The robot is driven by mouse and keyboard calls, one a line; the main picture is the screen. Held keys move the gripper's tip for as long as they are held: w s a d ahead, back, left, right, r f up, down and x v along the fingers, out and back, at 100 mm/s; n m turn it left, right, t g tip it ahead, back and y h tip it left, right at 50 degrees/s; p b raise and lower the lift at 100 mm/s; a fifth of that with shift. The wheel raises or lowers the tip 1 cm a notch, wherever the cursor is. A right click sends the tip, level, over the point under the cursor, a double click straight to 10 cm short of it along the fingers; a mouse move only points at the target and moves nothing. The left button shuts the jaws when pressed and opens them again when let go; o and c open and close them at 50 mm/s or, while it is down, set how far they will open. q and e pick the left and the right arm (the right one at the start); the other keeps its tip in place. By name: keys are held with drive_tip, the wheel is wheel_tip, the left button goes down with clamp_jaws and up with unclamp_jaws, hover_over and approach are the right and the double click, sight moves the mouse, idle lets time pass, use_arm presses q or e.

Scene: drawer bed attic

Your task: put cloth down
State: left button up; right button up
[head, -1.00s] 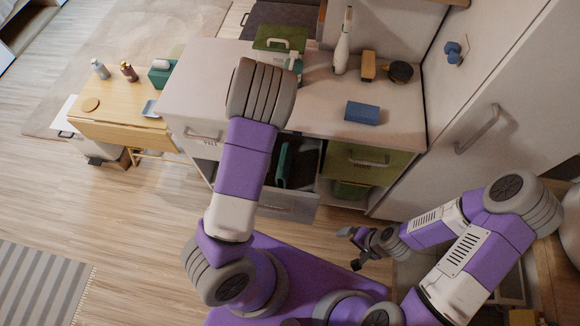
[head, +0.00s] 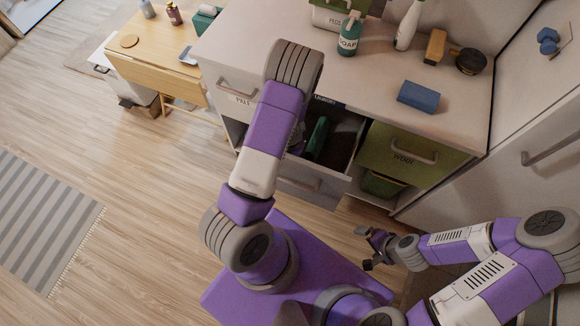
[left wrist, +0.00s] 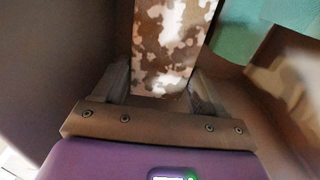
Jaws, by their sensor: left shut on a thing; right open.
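The cloth (left wrist: 172,45), mottled brown and white, is between the two fingers of my left gripper (left wrist: 160,85) in the left wrist view. The gripper is shut on it. In the head view the left gripper and the cloth are hidden behind my left arm, which reaches down over the open drawer (head: 312,185) in the counter. A green item (head: 317,138) stands in this drawer. My right gripper (head: 372,250) is open and empty, low in front of the counter.
A green drawer (head: 405,152) is right of the open one. A wooden table (head: 150,55) stands left.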

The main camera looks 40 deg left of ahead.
use_arm(q)
wheel_tip(320, 180, down, 9)
drive_tip(key=b, duration=0.3)
drive_tip(key=shift+r, duration=0.1)
drive_tip(key=o, duration=1)
drive_tip(key=shift+o, duration=0.2)
wheel_tip(320, 180, up, 12)
drive_tip(key=p, duration=0.5)
drive_tip(key=shift+p, duration=0.35)
